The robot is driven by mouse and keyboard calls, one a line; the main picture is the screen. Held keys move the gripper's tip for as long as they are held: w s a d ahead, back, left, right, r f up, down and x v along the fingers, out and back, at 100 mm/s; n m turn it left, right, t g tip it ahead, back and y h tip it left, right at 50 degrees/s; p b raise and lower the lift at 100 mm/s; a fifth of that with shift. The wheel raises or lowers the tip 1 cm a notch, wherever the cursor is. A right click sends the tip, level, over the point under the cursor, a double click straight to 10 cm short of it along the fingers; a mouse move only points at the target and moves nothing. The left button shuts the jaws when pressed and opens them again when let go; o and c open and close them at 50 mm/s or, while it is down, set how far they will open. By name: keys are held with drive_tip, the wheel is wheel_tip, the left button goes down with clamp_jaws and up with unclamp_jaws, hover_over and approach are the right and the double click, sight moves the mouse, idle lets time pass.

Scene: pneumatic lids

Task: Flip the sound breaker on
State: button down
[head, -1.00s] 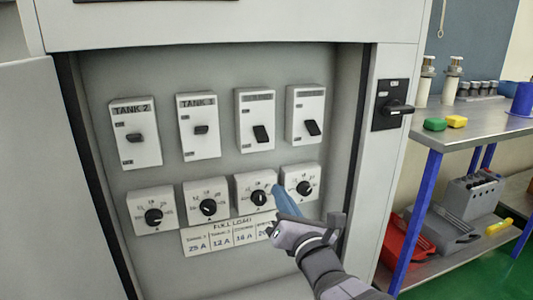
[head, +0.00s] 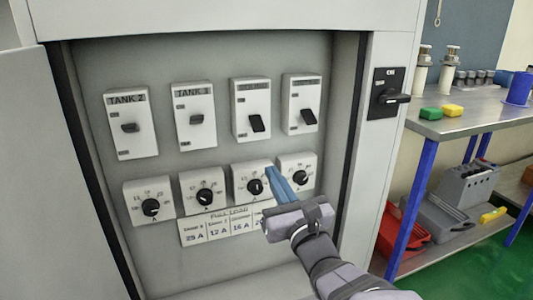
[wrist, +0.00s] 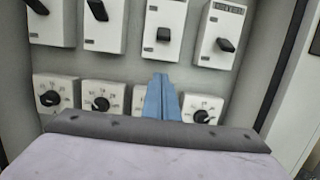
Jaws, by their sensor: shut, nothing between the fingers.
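Four white breakers stand in a row in the grey cabinet in the head view. The two left ones read TANK 2 (head: 131,141) and TANK 1 (head: 196,133). The labels on the third breaker (head: 243,92) and the fourth breaker (head: 293,94) are too blurred to read, so I cannot tell which is sound. Their black levers slant downward, while the TANK levers stick out more level. My gripper (head: 271,173) is shut and empty, its blue fingers at the dial row, below the third and fourth breakers. The fingers also show in the wrist view (wrist: 161,98), partly covering a dial.
Below the breakers are several dials, including the third dial (head: 254,187) and fourth dial (head: 299,178) beside my fingers. A ratings card (head: 217,229) is under them. A rotary switch (head: 388,95) is on the right cabinet frame. A metal bench (head: 480,125) stands at the right.

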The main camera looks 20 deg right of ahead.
sight(257, 123)
drive_tip(key=w+r+p, duration=0.2)
drive_tip(key=w, duration=0.8)
drive_tip(key=shift+s+r, duration=0.6)
drive_tip(key=shift+r, duration=0.25)
drive_tip(key=shift+s+r, duration=0.55)
drive_tip(key=shift+r, duration=0.25)
drive_tip(key=shift+r+p, duration=0.15)
drive_tip(key=shift+p, duration=0.4)
drive_tip(key=shift+g+p, duration=0.5)
drive_tip(key=shift+p, duration=0.3)
